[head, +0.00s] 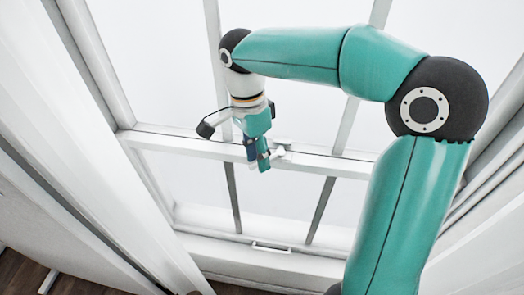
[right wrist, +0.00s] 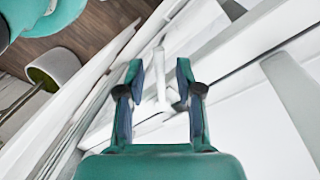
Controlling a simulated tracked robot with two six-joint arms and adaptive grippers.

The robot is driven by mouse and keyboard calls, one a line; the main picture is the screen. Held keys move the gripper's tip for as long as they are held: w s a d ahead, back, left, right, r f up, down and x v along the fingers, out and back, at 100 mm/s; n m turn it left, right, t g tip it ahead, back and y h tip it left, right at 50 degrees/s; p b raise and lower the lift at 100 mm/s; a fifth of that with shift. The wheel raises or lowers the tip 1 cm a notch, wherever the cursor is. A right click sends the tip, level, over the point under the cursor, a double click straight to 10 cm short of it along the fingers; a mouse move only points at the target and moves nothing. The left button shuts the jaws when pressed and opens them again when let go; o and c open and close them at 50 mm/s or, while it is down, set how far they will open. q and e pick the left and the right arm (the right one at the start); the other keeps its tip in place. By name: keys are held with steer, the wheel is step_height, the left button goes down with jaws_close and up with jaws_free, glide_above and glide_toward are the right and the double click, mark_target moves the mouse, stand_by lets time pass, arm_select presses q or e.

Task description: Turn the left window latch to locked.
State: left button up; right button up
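A white window latch (head: 282,148) sits on the middle rail of the sash window in the head view, partly hidden by my right gripper. My right gripper (head: 262,166) is at the rail, right beside the latch. In the right wrist view, the white latch lever (right wrist: 160,76) stands between the two fingers of my right gripper (right wrist: 160,68). The fingers are apart, with a visible gap on each side of the lever. I cannot tell from these views whether the latch is locked. My left gripper is not in view.
The middle rail (head: 180,143) crosses the window. A white pull handle (head: 271,248) is on the bottom rail. White panels or curtains (head: 60,130) stand at the left. A round green-and-white object (right wrist: 54,68) is over the wooden floor (right wrist: 95,30) in the right wrist view.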

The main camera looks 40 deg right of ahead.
step_height(320, 180, up, 12)
steer(key=w, duration=0.2)
steer(key=shift+w+d+f, duration=0.15)
steer(key=shift+d, duration=0.05)
stand_by(0.7)
